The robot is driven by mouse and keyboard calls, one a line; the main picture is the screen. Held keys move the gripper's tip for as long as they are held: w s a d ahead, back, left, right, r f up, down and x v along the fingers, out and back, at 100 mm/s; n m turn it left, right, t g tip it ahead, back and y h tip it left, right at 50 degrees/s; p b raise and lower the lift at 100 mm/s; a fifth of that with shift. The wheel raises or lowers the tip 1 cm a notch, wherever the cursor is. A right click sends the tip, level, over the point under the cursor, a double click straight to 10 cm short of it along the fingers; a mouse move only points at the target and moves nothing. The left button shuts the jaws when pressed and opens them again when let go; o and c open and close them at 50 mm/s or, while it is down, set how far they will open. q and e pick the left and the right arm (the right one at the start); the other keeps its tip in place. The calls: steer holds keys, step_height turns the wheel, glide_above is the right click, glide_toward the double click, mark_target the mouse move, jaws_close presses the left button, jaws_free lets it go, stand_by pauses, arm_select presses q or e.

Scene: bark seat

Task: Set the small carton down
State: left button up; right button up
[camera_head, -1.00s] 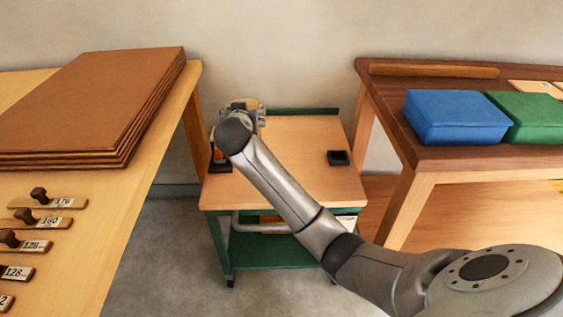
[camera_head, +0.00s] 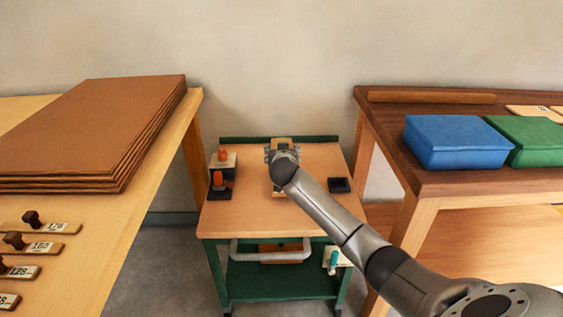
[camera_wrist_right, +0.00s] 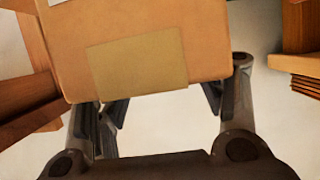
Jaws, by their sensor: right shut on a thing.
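The small carton (camera_wrist_right: 205,45) is a tan box with a paler patch, filling the upper middle of the right wrist view. My right gripper (camera_wrist_right: 165,105) is shut on it, with the fingers at its sides. In the head view my right gripper (camera_head: 282,156) is over the middle of the cart's wooden top (camera_head: 245,205). Only small parts of the carton (camera_head: 281,142) show there, behind and beside the gripper. I cannot tell whether the carton touches the cart top. My left gripper is not in view.
On the cart's left are a pale block with an orange top (camera_head: 222,160) and a black stand with an orange piece (camera_head: 218,184). A small black tray (camera_head: 340,185) sits at right. The cart's front top is clear. Tables flank it; a blue box (camera_head: 455,142) is on the right one.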

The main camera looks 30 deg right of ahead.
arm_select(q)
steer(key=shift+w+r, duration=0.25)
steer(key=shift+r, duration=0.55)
arm_select(e)
steer(key=shift+a+f, duration=0.1)
steer(key=shift+f, duration=1.05)
steer(key=o, duration=1.6)
steer(key=shift+f, duration=0.1)
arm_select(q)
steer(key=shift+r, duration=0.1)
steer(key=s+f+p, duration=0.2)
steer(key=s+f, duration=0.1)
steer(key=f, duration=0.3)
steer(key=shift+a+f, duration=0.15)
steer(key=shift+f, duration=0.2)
arm_select(e)
steer(key=v, duration=1.2)
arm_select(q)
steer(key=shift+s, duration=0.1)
